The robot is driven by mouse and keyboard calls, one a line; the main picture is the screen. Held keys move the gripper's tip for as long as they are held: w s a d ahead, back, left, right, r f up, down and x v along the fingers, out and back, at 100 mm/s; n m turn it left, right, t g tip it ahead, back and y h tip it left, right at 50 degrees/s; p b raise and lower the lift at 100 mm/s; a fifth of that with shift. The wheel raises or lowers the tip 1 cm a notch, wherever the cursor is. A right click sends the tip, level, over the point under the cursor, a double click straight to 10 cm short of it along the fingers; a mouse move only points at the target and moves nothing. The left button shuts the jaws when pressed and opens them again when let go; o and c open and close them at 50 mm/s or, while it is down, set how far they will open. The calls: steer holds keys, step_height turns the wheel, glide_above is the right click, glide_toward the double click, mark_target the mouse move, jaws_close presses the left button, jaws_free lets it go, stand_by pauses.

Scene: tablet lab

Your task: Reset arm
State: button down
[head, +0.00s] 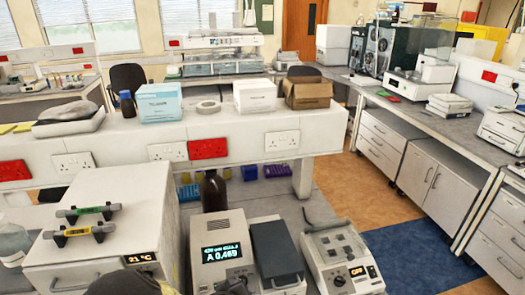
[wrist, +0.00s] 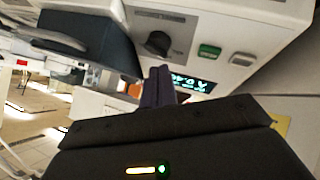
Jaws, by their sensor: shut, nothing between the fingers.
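My gripper (wrist: 158,88) shows in the wrist view with its dark fingers together and nothing between them. Its dark body fills the bottom of that view. The fingers point toward the front of a white instrument (wrist: 228,30), whose lit display (wrist: 196,82) is partly hidden behind them. A dark knob (wrist: 158,43), a green button (wrist: 209,52) and a white button (wrist: 243,58) are on that front. I cannot tell the exact gap to it. In the head view the instrument (head: 213,277) reads "A 0.469". A dark rounded shape at that view's bottom edge may be part of my arm.
A brown bottle (head: 214,190) stands behind the instrument. Another device (head: 339,255) reading OFF stands to its right. Open floor (head: 360,190) lies farther right.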

steer(key=s+d+r+m+g+b, duration=0.2)
steer(key=s+d+r+g, duration=0.2)
steer(key=d, duration=0.8)
steer(key=s+d+r+m+g+y+b, duration=0.1)
steer(key=s+d+r+m+g+b, duration=0.2)
steer(key=s+d+r, duration=0.4)
steer(key=d+g, duration=0.1)
steer(key=d, duration=0.4)
steer(key=shift+s+y, duration=0.3)
stand_by(1.3)
